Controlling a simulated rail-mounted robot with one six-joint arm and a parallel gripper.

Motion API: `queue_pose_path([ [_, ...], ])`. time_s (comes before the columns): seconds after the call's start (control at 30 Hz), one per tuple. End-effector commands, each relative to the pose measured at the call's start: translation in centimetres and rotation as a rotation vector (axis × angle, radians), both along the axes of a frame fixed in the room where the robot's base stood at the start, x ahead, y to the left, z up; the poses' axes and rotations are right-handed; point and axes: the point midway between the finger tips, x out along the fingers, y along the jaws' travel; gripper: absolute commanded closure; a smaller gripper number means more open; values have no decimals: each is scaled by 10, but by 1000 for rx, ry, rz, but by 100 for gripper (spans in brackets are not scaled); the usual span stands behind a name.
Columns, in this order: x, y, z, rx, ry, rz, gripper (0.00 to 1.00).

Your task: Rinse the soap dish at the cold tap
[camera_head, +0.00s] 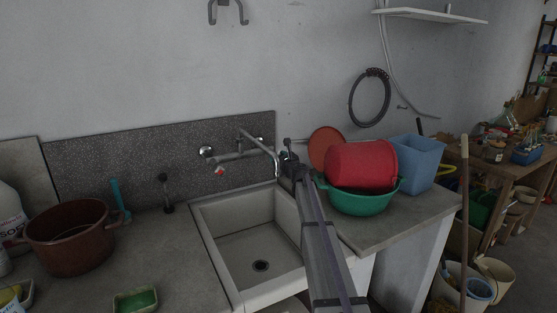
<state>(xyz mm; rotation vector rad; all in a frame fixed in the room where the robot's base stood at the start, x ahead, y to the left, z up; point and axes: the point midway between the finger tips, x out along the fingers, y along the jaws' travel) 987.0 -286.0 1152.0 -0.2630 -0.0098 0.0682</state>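A wall-mounted tap (240,155) with a long curved spout stands over the sink (205,230). A small red and white mark shows below its left part; I cannot tell which side is cold. A small shallow dish with a green inside (135,300) lies on the counter left of the sink, partly cut off by the lower edge. A second dish (27,293) with something yellow is at the far lower left. I cannot tell which is the soap dish. My gripper (290,160) is just right of the spout, far from both dishes. Its fingers are too small and dark to read.
A brown pot (70,237) and a white bottle (9,212) stand on the left counter. A blue upright brush-like item (120,200) is behind the pot. A green basin (365,200) with a red tub (362,165) and a blue bucket (418,162) crowd the right counter.

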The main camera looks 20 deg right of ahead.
Motion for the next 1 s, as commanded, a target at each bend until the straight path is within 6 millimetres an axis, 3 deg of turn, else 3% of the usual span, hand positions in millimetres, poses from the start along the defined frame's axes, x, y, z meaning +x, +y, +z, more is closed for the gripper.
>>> queue_pose_path([
  [0.3,0,1,0,-282,-18,1,80],
  [0.57,0,0,0,-298,-20,2,80],
  [0.6,0,0,0,-298,-20,2,54],
  [0.83,0,1,0,-297,-20,2,32],
  [1.0,0,1,0,-296,-20,2,30],
])
